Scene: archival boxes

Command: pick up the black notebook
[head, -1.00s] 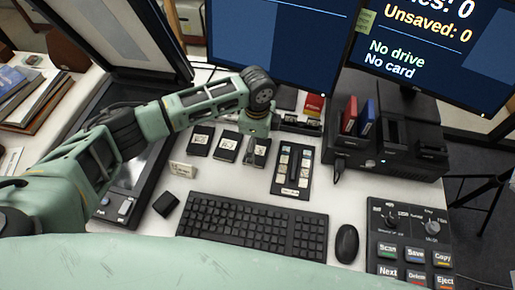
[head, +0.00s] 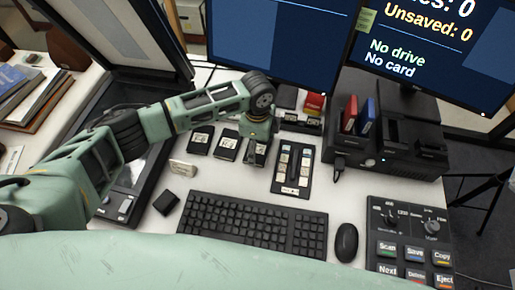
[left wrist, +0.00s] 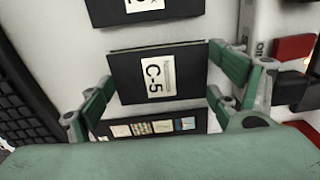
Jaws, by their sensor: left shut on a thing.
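The black notebook (left wrist: 157,74), with a white "C-5" label, lies between the two green fingers of my left gripper (left wrist: 160,72), which is shut on it. In the head view it is the rightmost of the row of black labelled notebooks (head: 256,153), partly hidden under my left gripper (head: 258,138). Whether it is clear of the table I cannot tell. Two similar notebooks (head: 227,148) (head: 199,140) lie to its left. My right gripper is not in view.
A black tray of small cards (head: 292,170) lies just right of the notebook. A keyboard (head: 252,222), a mouse (head: 346,243) and a button panel (head: 410,243) are in front. A black drive dock (head: 385,140) and monitors stand behind. A small black block (head: 166,203) lies left.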

